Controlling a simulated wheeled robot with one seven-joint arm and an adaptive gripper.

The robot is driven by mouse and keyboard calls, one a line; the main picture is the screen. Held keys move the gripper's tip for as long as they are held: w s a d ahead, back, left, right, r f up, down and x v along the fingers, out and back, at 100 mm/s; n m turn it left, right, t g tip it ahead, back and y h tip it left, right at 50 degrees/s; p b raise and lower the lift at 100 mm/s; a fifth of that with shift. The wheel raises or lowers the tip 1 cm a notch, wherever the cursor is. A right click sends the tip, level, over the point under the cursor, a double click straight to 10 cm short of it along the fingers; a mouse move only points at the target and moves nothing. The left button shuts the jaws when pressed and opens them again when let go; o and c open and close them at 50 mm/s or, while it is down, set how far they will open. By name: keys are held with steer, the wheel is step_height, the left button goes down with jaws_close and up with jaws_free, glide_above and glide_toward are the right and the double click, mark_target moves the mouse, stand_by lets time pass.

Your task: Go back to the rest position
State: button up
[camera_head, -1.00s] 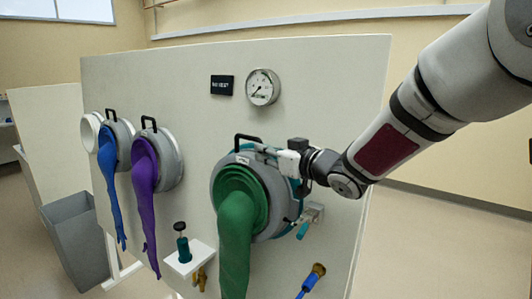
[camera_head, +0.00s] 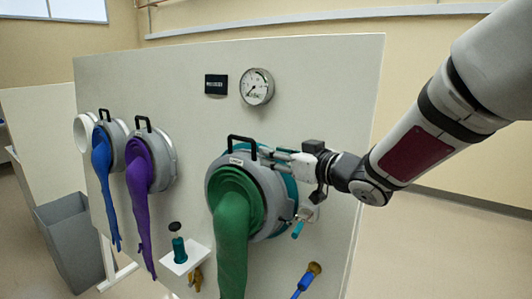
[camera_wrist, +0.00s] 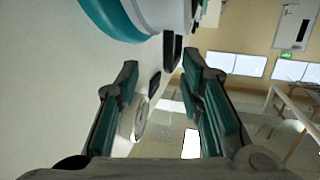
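My gripper (camera_head: 270,158) is beside the upper right of the green glove's port ring (camera_head: 216,190), close to its black handle (camera_head: 242,139). In the wrist view my gripper (camera_wrist: 160,65) has its two teal-padded fingers spread apart, with nothing held between them. The green glove (camera_head: 232,235) hangs from its port. A teal ring (camera_head: 290,190) shows behind the grey ring on its right side. I cannot tell whether a fingertip touches the port.
Purple (camera_head: 140,190) and blue (camera_head: 103,175) gloves hang from ports at the left. A gauge (camera_head: 257,87) and dark label (camera_head: 216,85) are on the panel (camera_head: 330,80). A small shelf (camera_head: 188,258) juts out below. A grey bin (camera_head: 72,240) stands left. Open floor lies right.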

steer(key=s+d+m+g+h, duration=0.1)
steer(key=s+d+m+h, duration=0.5)
steer(key=s+d+h, duration=0.65)
steer(key=s+f+g+y, duration=0.1)
steer(key=s+f+g, duration=0.2)
steer(key=s, duration=0.6)
steer(key=s+a+f+m+g+y+b, duration=0.1)
steer(key=s+f+g, duration=0.2)
steer(key=s, duration=0.6)
steer(key=shift+s+g+y, duration=0.35)
steer(key=shift+s+g, duration=0.05)
steer(key=shift+g, duration=0.1)
steer(key=shift+a, duration=0.1)
